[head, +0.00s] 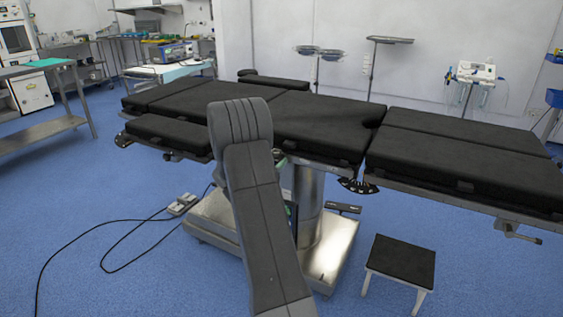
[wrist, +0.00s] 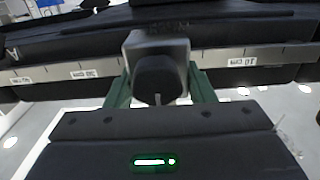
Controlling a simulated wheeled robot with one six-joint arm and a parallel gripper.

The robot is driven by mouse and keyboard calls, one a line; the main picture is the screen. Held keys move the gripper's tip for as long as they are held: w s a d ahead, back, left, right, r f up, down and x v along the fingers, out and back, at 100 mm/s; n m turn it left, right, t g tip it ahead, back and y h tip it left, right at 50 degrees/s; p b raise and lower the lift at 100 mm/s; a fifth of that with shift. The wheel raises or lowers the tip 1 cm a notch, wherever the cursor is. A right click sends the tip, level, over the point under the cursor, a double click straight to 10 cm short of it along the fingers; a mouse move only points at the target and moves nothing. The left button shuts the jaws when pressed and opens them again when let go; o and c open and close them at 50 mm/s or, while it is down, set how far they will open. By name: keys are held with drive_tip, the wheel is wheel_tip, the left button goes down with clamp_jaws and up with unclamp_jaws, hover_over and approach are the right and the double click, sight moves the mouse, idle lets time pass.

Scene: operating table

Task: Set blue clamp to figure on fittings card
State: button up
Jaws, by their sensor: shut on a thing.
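In the wrist view a grey clamp block with a dark round knob (wrist: 158,74) sits at the side rail (wrist: 220,60) of the operating table. No blue shows on it. My gripper (wrist: 160,86) has its green fingers on either side of the block and is shut on it. The rail carries labels that look like 30 cm on the left and 10 cm on the right; the stretch between is partly hidden behind the clamp. I see no readable fittings card. In the head view my own arm hides the gripper and clamp.
The black-padded operating table (head: 315,118) stands on a steel column and base. A step stool (head: 402,258) stands at the front right. A foot pedal (head: 182,206) with cables lies on the floor at left. Blue floor is clear around these.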

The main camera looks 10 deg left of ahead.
drive_tip(key=o, duration=1.4)
drive_tip(key=shift+a, duration=0.1)
drive_tip(key=p+v, duration=0.1)
drive_tip(key=v, duration=1.2)
drive_tip(key=shift+s+a, duration=0.1)
drive_tip(key=shift+s, duration=0.25)
drive_tip(key=shift+w, duration=0.1)
drive_tip(key=b+x, duration=0.1)
drive_tip(key=x, duration=1.2)
drive_tip(key=shift+w+d, duration=0.2)
drive_tip(key=shift+w, duration=0.15)
drive_tip(key=shift+s+d, duration=0.15)
drive_tip(key=shift+d, duration=0.1)
